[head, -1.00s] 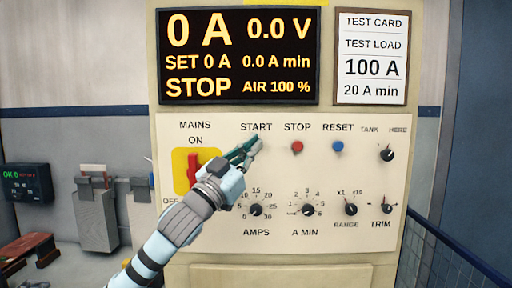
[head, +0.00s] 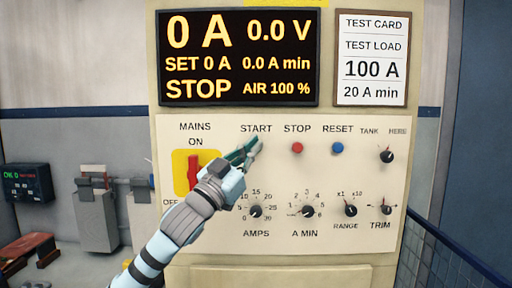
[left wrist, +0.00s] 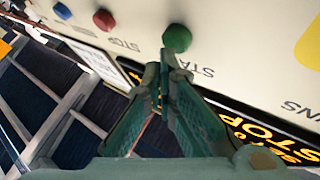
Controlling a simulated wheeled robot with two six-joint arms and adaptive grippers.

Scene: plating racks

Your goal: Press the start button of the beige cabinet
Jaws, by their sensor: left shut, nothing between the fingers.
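The beige cabinet (head: 390,235) faces me with a pale control panel. Its green start button (left wrist: 177,38) shows in the left wrist view. In the head view my left gripper covers that button under the START label. My left gripper (head: 255,148) is shut and empty. Its fingertips (left wrist: 172,62) are at the near side of the green button in the left wrist view; I cannot tell whether they touch it. The display (head: 238,57) reads 0 A, 0.0 V and STOP. My right gripper is not in view.
A red stop button (head: 297,148) and a blue reset button (head: 338,147) sit right of START. The red mains switch (head: 194,172) on its yellow plate is left of my gripper. Dials (head: 307,211) line the panel's lower part. A blue mesh fence (head: 440,255) stands at right.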

